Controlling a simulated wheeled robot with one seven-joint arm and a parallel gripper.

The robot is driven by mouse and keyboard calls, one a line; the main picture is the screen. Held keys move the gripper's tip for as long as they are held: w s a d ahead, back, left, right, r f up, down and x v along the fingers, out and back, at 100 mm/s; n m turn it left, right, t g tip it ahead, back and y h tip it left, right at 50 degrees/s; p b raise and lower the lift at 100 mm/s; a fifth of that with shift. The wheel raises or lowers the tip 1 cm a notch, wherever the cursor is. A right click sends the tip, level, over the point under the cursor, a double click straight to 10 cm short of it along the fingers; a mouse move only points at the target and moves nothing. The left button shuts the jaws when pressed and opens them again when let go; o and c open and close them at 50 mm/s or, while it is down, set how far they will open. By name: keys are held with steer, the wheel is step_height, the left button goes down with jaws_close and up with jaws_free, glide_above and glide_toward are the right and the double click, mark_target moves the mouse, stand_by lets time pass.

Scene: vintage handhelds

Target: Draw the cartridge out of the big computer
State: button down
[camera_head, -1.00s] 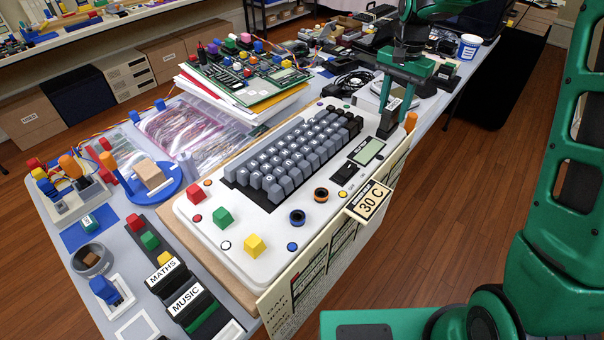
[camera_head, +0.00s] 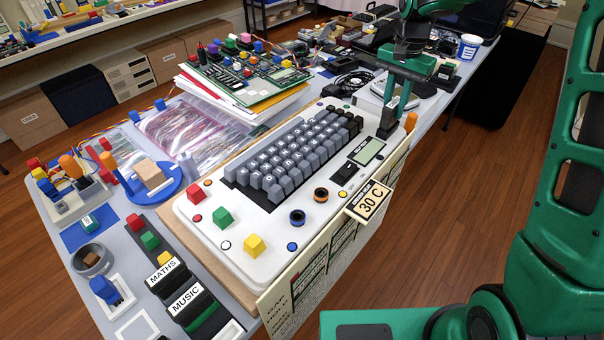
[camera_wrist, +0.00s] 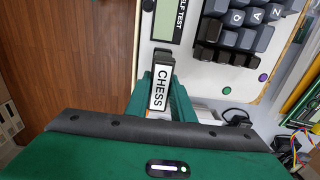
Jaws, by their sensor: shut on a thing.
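The big computer (camera_head: 216,246) is a white slab with a grey keyboard along the table's front edge. My gripper (camera_head: 395,99) is over its far right end, pointing down. In the wrist view my gripper (camera_wrist: 160,100) has a green finger on each side of a black cartridge (camera_wrist: 158,88) with a white CHESS label and is shut on it. The cartridge is upright over a black slot housing (camera_head: 387,123) on the computer. Its lower end is hidden, so I cannot tell how far it sits in the slot.
A 30 C tag (camera_head: 369,202) hangs at the computer's front edge. MATHS (camera_head: 166,276) and MUSIC (camera_head: 186,301) cartridges stand at the near left. Open floor lies to the right.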

steer(key=shift+r, duration=0.55)
steer(key=shift+r, duration=2.65)
